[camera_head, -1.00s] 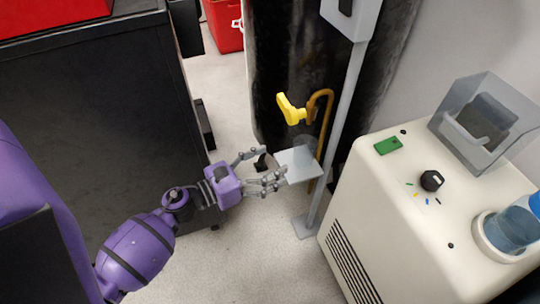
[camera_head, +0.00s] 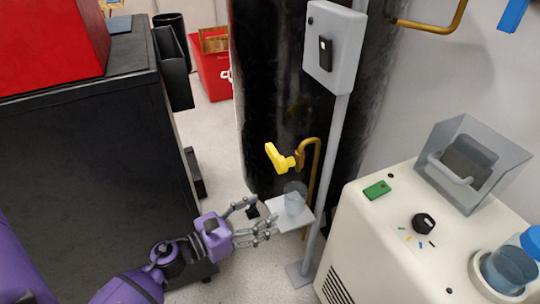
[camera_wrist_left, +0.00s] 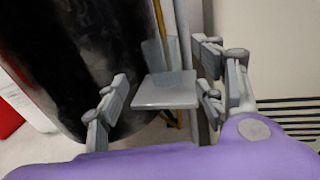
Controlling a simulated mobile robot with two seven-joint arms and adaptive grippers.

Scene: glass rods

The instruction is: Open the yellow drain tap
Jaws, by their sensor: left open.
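The yellow drain tap (camera_head: 280,158) is a lever at the end of a bent brown pipe (camera_head: 312,160), in front of a tall black tank (camera_head: 280,80). My left gripper (camera_head: 264,215) is open and empty, below and a little left of the tap and apart from it. Its fingers point at a small grey shelf plate (camera_head: 304,218) under the tap. A see-through cup (camera_head: 294,197) stands on the plate. In the left wrist view, the plate (camera_wrist_left: 166,92) lies ahead between my open fingers (camera_wrist_left: 162,80). The tap is not visible there. My right gripper is not in view.
A grey post (camera_head: 329,180) with a switch box (camera_head: 334,46) stands right of the tap. A white machine (camera_head: 370,235) with a clear bin (camera_head: 472,155) is at the right. A black cabinet (camera_head: 80,150) fills the left. The floor between shows free room.

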